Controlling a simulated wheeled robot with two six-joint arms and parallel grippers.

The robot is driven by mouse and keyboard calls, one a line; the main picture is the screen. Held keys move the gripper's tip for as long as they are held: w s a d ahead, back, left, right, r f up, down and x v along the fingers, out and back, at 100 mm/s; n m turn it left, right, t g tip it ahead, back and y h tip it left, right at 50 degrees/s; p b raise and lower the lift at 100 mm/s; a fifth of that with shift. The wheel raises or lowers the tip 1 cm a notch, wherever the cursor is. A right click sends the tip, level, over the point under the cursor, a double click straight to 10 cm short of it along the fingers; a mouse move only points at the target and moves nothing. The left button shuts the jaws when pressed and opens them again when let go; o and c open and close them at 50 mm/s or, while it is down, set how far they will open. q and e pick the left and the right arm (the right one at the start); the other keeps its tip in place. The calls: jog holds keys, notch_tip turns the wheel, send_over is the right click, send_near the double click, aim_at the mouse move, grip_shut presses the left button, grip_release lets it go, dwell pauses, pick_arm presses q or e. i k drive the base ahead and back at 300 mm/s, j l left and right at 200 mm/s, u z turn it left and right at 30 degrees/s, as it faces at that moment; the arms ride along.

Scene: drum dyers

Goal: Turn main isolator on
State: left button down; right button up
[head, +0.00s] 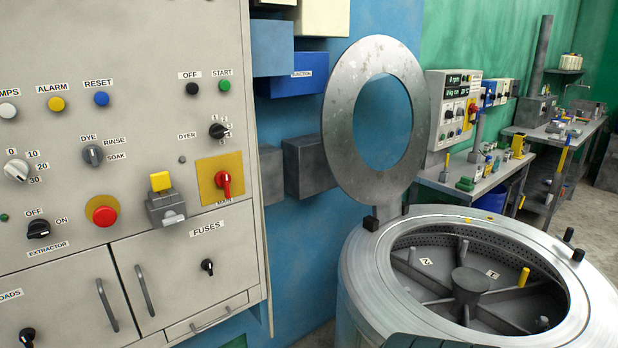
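The main isolator (223,184) is a red rotary handle on a square yellow plate, at the right side of the grey control panel (130,150) in the head view. Its handle looks about upright, pointing down the plate. A small label below it is partly hidden and hard to read. I cannot tell its on or off marks.
A yellow-topped grey box (164,198) juts out left of the isolator, with a red emergency button (103,215) beyond. The open drum (355,270) stands to the right, its ring lid (340,130) raised. Benches (485,180) line the green wall.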

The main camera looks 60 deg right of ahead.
aim_at(223, 179)
jog(key=z, duration=1.45)
